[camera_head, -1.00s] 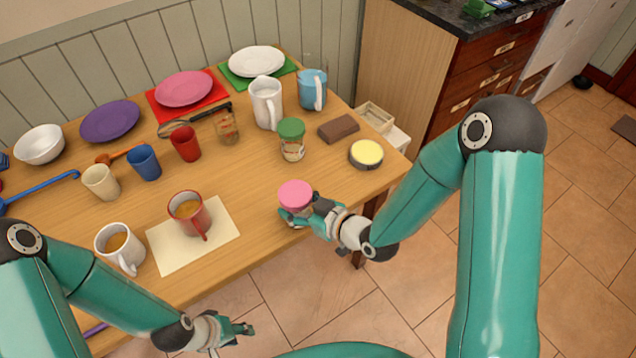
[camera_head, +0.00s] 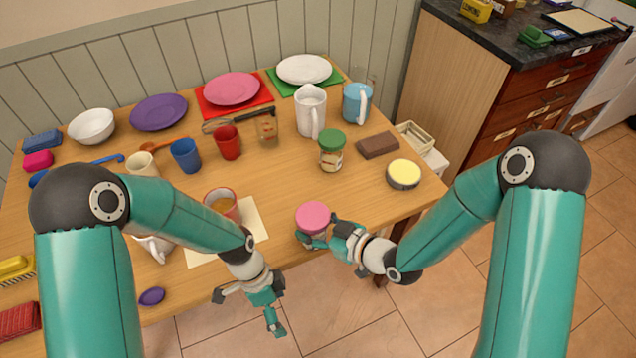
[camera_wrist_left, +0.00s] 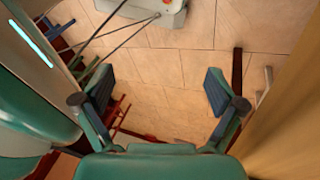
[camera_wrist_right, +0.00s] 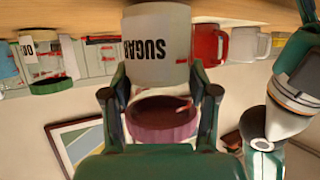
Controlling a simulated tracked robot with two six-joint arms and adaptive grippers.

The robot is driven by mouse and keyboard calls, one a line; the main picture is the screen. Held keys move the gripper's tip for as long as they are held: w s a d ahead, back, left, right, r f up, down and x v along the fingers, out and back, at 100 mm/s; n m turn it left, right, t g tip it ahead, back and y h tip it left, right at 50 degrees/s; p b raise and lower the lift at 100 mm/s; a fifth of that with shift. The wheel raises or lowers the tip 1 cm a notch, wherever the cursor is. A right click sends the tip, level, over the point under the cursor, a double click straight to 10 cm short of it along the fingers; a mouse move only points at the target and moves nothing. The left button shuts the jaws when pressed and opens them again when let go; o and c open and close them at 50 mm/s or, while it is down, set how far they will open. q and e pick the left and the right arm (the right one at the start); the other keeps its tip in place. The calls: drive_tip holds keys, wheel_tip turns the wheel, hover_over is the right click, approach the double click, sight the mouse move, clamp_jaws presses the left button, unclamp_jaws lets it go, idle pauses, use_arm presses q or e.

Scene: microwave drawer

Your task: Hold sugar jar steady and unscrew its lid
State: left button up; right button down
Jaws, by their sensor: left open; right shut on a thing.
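The sugar jar with its pink lid (camera_head: 312,216) is at the front edge of the wooden table. My right gripper (camera_head: 318,240) is shut on the jar from the right front. In the right wrist view the white jar (camera_wrist_right: 157,45) shows the word SUGAR, and its pink lid (camera_wrist_right: 163,120) is between the fingers' span; the picture is upside down. My left gripper (camera_head: 247,310) is open and empty, left of the jar and in front of the table edge. In the left wrist view its fingers (camera_wrist_left: 160,95) are wide apart with only floor and the table side between them.
A green-lidded jar (camera_head: 331,150), a brown block (camera_head: 378,145) and a yellow-topped tin (camera_head: 403,174) stand behind and right. A white mug is partly hidden by my left arm.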

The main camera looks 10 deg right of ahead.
use_arm(q)
drive_tip(key=w+d+r+m+y, duration=0.1)
drive_tip(key=w+r+m+y, duration=0.2)
drive_tip(key=r+m, duration=0.6)
wheel_tip(320, 180, up, 15)
drive_tip(key=m+t, duration=0.4)
drive_tip(key=m, duration=0.7)
hover_over(318, 211)
drive_tip(key=shift+a+r, duration=0.1)
drive_tip(key=shift+a, duration=0.1)
drive_tip(key=shift+d, duration=0.2)
drive_tip(key=shift+f, duration=3.9)
